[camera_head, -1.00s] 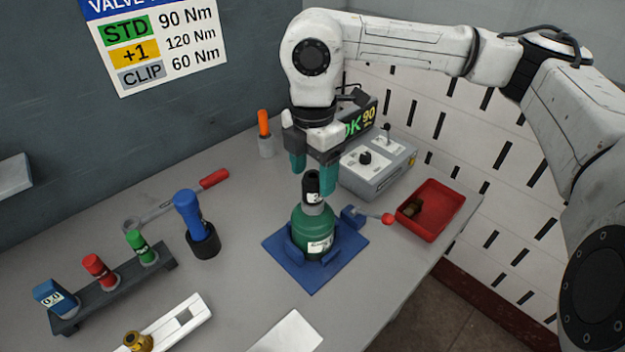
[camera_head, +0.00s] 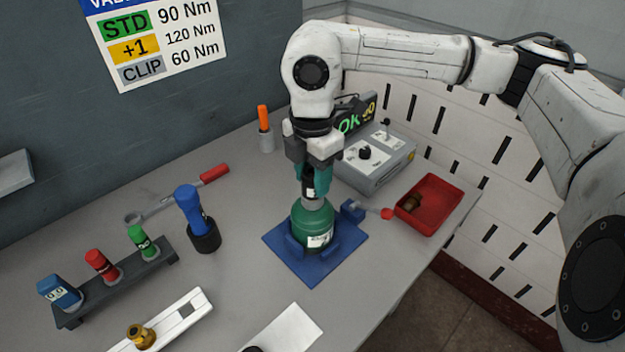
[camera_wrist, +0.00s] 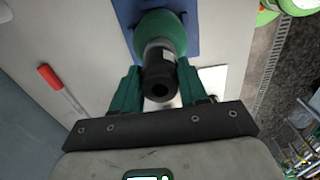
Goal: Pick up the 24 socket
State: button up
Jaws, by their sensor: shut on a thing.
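The black socket (camera_wrist: 159,78) sits upright on top of the green cylinder (camera_head: 313,228), which stands in a blue clamp base (camera_head: 290,262). My gripper (camera_head: 312,180) has come down over the socket from above. Its green fingers are shut on the socket, one on each side, as the wrist view also shows. The socket's open top end faces the wrist camera. Its number label is mostly hidden by the fingers in the head view.
A grey control box (camera_head: 375,160) and a red tray (camera_head: 430,205) with a brass part stand to the right. A blue-handled tool (camera_head: 190,212) and a dark rack (camera_head: 120,285) of colored pieces stand to the left. A red-handled wrench (camera_head: 213,173) lies behind.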

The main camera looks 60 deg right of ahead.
jog(key=shift+c, duration=0.6)
jog(key=shift+r, duration=0.1)
